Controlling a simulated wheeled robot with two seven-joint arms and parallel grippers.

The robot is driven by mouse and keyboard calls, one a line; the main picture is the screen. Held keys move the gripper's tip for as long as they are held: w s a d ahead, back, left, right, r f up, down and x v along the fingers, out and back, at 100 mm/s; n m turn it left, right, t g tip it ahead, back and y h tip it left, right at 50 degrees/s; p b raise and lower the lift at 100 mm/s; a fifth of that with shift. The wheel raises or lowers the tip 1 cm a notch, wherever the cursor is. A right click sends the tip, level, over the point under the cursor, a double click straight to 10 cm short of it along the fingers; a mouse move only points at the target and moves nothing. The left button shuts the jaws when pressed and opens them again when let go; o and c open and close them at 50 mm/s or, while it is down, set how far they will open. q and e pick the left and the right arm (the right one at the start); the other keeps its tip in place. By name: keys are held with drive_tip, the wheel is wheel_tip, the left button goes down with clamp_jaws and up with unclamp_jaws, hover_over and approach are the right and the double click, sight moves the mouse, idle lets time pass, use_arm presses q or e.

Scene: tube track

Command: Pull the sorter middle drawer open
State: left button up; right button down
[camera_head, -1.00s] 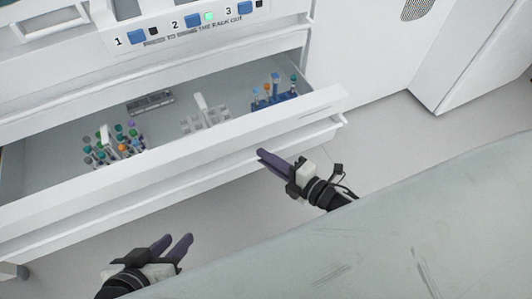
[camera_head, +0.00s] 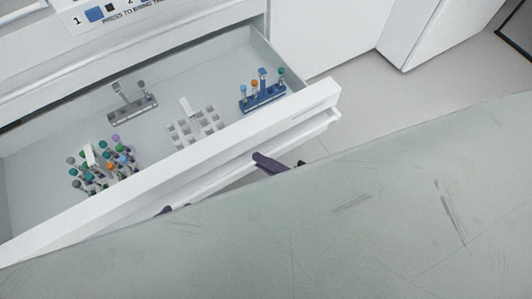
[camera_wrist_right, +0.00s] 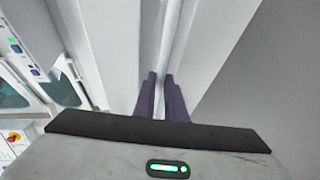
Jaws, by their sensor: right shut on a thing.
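The open sorter drawer (camera_head: 215,144) is pulled well out of the white cabinet, its inside showing in the head view. A white rail handle (camera_head: 315,126) runs along its front. My right gripper (camera_head: 258,158) is at this handle. In the right wrist view, its dark fingers (camera_wrist_right: 161,78) are on either side of the white handle rail (camera_wrist_right: 166,38), shut on it.
Inside the drawer are a rack of coloured-cap tubes (camera_head: 102,168), a grey rack (camera_head: 132,103), a pale empty-looking rack (camera_head: 196,126) and a blue rack with tubes (camera_head: 262,94). Floor (camera_head: 400,95) is clear at right.

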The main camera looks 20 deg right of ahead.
use_arm(q)
drive_tip(key=shift+s+d+f, duration=0.1)
drive_tip(key=shift+s, duration=0.1)
use_arm(e)
drive_tip(key=shift+s+d, duration=0.1)
drive_tip(key=shift+s, duration=0.1)
drive_tip(key=c, duration=1.8)
unclamp_jaws()
use_arm(q)
drive_tip(key=shift+w, duration=0.15)
